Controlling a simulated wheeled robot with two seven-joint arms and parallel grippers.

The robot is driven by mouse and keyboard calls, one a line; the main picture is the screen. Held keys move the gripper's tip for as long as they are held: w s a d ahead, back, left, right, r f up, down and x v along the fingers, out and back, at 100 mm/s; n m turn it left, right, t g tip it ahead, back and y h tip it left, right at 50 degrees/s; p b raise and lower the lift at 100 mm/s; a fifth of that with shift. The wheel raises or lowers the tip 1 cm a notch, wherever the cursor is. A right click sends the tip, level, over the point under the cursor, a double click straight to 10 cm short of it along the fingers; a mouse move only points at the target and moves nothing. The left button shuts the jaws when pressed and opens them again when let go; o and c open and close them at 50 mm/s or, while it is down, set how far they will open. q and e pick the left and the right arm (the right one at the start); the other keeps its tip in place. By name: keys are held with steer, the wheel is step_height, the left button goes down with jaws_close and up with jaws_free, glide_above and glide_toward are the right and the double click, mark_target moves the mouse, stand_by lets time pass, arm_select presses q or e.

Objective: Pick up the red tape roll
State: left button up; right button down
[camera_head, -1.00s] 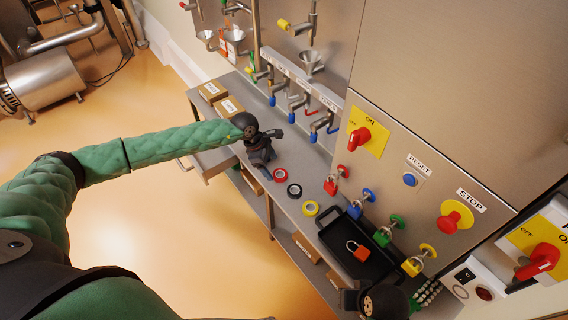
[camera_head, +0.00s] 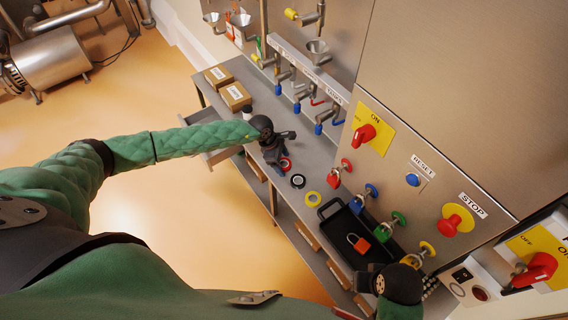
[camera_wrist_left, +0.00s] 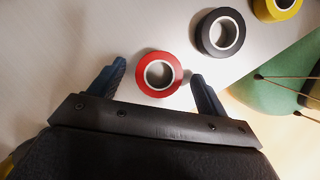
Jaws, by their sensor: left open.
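The red tape roll (camera_wrist_left: 144,86) lies flat on the grey bench, between the two fingertips of my left gripper (camera_wrist_left: 156,80) as seen in the left wrist view. The gripper is open, with bare bench showing beside the roll. In the head view the red tape roll (camera_head: 286,165) is partly hidden by my left gripper (camera_head: 284,160), which is over that spot. I cannot tell whether the fingers are level with the roll. My right gripper (camera_head: 364,281) is at the lower right, near the black tray; its fingers are too unclear to judge.
A black tape roll (camera_head: 298,181) and a yellow tape roll (camera_head: 313,199) lie beside the red one. A black tray (camera_head: 330,208) holds an orange-red padlock (camera_head: 361,244). Coloured padlocks hang along the steel panel behind. Two cardboard boxes (camera_head: 235,96) stand at the bench's far end.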

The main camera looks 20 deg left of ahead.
arm_select(q)
steer(key=c, duration=1.1)
steer(key=shift+o, duration=0.2)
